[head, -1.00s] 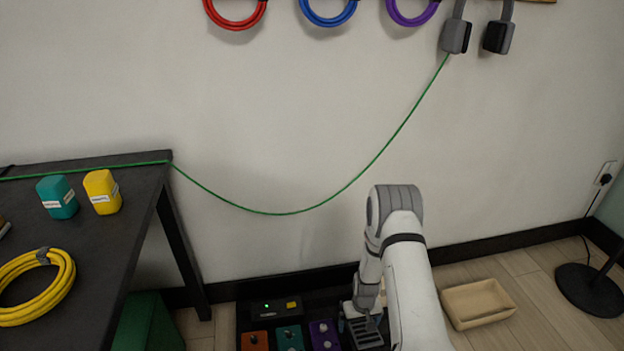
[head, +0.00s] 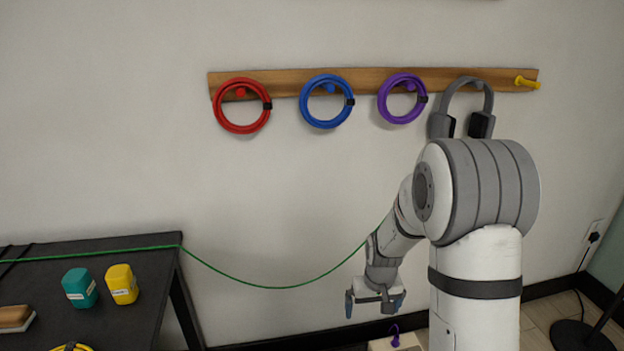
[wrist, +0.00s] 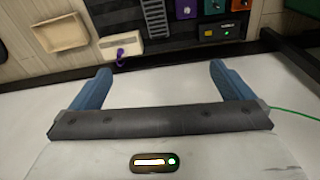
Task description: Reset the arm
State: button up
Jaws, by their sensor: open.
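My gripper (head: 375,304) hangs at the end of my raised arm, in front of the wall and right of the dark table (head: 130,325). In the wrist view its two blue fingers (wrist: 160,72) are wide apart with nothing between them. Beyond them, lower down, a small purple item (wrist: 121,53) sits on a cream box (wrist: 128,47). The box also shows at the bottom edge of the head view (head: 380,345).
A wooden rail (head: 290,81) holds red, blue and purple cable coils and grey headphones (head: 484,124). A green cable (head: 275,287) droops from the table across the wall. Teal (head: 80,288) and yellow (head: 122,284) blocks stand on the table. A tan tray (wrist: 60,33) lies on the floor.

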jog(key=s+r+p, duration=0.7)
jog(key=s+r, duration=0.4)
jog(key=r, duration=0.6)
jog(key=s+r+m+t+p, duration=0.1)
jog(key=s+r+p, duration=0.7)
jog(key=r, duration=1)
jog(key=s, duration=0.3)
jog(key=shift+s+r+p, duration=0.15)
jog(key=shift+r+p, duration=0.1)
jog(key=shift+p, duration=0.05)
